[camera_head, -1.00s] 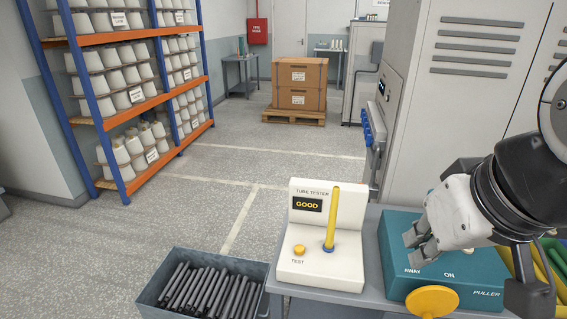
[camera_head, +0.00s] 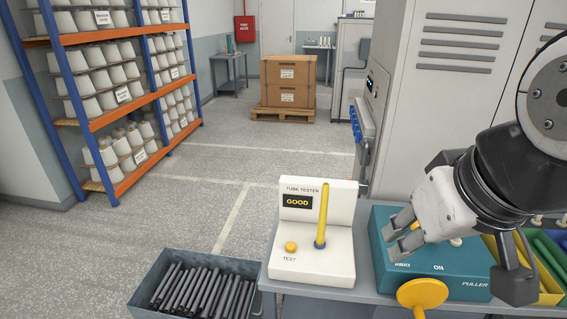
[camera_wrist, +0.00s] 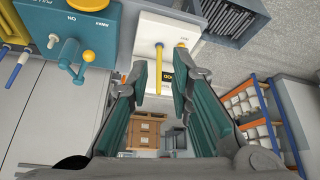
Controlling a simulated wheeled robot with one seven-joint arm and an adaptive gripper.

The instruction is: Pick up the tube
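A yellow tube (camera_head: 322,215) stands upright in a blue collar on the white tube tester (camera_head: 347,262), whose display reads GOOD. The tube also shows in the wrist view (camera_wrist: 159,60), seen between my fingertips but beyond them. My gripper (camera_head: 402,232) is above the left part of the teal puller box (camera_head: 440,268), to the right of the tube and apart from it. In the wrist view its two fingers (camera_wrist: 160,82) are spread with nothing between them.
A grey bin of dark tubes (camera_head: 150,306) stands left of the table. A yellow puller knob (camera_head: 422,293) sticks out in front. A bobbin rack (camera_head: 128,110) and boxes on a pallet (camera_head: 284,115) stand behind.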

